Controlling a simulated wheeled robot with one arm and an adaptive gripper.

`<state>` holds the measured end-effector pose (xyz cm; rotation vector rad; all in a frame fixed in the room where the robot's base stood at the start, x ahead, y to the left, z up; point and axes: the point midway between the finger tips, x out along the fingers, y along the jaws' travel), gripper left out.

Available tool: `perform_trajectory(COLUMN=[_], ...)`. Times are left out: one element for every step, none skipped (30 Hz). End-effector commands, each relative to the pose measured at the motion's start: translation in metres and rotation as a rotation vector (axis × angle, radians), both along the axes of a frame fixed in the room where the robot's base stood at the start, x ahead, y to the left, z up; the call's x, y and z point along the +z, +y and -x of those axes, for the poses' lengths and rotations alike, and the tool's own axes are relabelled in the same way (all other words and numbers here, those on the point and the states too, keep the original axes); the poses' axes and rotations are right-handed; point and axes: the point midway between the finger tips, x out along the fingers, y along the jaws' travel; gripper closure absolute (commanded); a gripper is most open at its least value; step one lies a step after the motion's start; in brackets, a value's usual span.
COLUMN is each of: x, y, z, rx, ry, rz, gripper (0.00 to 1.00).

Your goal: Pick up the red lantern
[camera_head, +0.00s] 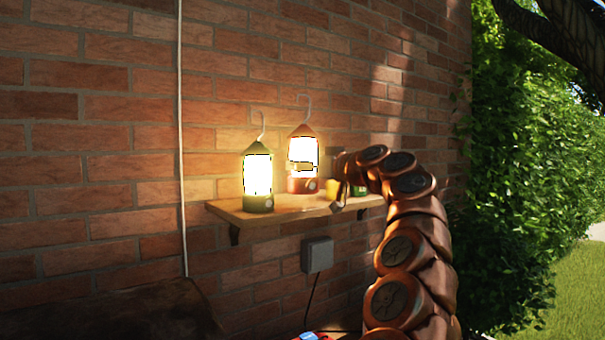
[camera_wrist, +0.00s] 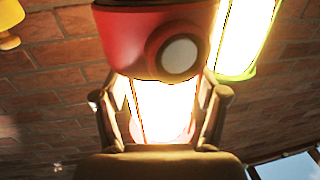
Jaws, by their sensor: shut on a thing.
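The red lantern (camera_head: 302,185) is lit and upright at the back of the wooden shelf, with a hook on top. In the wrist view its red base (camera_wrist: 150,30) with a pale round knob fills the top, its glowing body below. My gripper (camera_wrist: 160,97) has one finger on each side of the glowing body and is shut on it. In the head view my gripper (camera_head: 304,166) reaches the lantern from the right. I cannot tell whether the base touches the shelf.
A lit green lantern (camera_head: 258,203) stands left of the red one on the shelf (camera_head: 282,208); it also shows in the wrist view (camera_wrist: 238,74). A yellow item (camera_head: 331,193) and a green item (camera_head: 359,190) are to the right. The brick wall (camera_head: 110,110) is close behind.

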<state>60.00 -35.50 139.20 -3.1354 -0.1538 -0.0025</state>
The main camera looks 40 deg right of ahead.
Motion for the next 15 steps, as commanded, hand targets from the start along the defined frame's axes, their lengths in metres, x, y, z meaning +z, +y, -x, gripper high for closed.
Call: perform_trajectory(x=[-0.001, 0.0, 0.001, 0.001, 0.001, 0.001, 0.001, 0.002, 0.003, 0.004, 0.004, 0.004, 0.004, 0.004, 0.005], y=[0.004, 0.006, 0.007, 0.009, 0.01, 0.012, 0.014, 0.016, 0.017, 0.019, 0.02, 0.023, 0.026, 0.028, 0.03], z=[0.005, 0.008, 0.012, 0.015, 0.017, 0.02, 0.023, 0.026, 0.03, 0.033, 0.036, 0.039, 0.042, 0.045, 0.05], rx=[0.004, 0.005, 0.004, 0.004, 0.004, 0.004, 0.004, 0.004, 0.003, 0.001, 0.001, 0.002, 0.003, 0.004, 0.004], ry=[-0.002, -0.003, -0.003, -0.003, -0.003, -0.001, 0.0, -0.001, -0.003, -0.004, -0.004, -0.003, -0.002, -0.001, -0.001], rz=[0.0, 0.0, 0.001, 0.002, 0.003, 0.003, 0.002, 0.001, 0.001, 0.001, 0.002, 0.003, 0.003, 0.003, 0.003], gripper=[0.84, 0.84, 0.84, 0.84, 0.84, 0.84, 0.84, 0.84, 0.84, 0.84, 0.84, 0.84, 0.84, 0.84, 0.84])
